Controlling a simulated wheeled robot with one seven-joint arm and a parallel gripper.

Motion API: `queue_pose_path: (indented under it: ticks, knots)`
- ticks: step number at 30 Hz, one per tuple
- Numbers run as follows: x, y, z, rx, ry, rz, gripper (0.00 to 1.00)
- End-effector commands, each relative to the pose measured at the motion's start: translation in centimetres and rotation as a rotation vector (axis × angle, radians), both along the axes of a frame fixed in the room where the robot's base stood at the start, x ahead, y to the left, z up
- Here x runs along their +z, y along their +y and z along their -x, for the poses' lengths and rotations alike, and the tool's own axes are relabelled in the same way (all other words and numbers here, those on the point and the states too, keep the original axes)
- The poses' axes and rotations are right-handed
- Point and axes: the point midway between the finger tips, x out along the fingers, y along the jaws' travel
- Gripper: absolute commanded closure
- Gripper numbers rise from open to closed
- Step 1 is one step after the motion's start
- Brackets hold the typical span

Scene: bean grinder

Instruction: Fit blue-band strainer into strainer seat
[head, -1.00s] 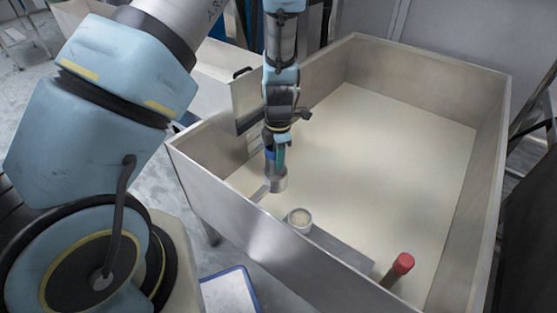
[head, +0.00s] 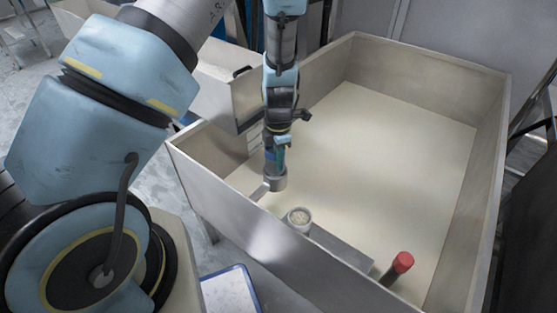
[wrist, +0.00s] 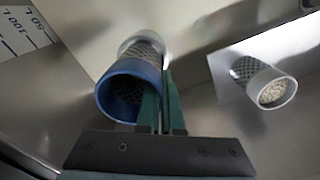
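The blue-band strainer (wrist: 128,88) is a dark mesh cup with a blue rim, tilted in the wrist view. My gripper (wrist: 163,95) has its green fingers close together on the strainer's rim, one inside and one outside. A pale grey ring, seemingly the strainer seat (wrist: 143,42), lies beyond the strainer's lower end, with mesh showing between ring and band. In the head view, my gripper (head: 275,158) points down over a grey cylinder (head: 276,184). I cannot tell whether the strainer's end is inside the ring or only in line with it.
A mesh cup of pale beans (wrist: 272,90) stands on a metal plate; it shows in the head view (head: 299,218) too. A red-topped cylinder (head: 402,262) stands near the bin's front wall. The walled bin's (head: 395,150) floor is clear on the right.

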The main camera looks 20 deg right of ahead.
Motion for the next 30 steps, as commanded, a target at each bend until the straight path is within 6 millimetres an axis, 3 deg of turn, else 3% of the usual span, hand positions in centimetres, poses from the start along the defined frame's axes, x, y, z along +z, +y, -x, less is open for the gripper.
queue_pose_path:
  ticks: [30]
  knots:
    - [-2.5, 0.0, 0.0, 0.001, 0.000, 0.000, 1.00]
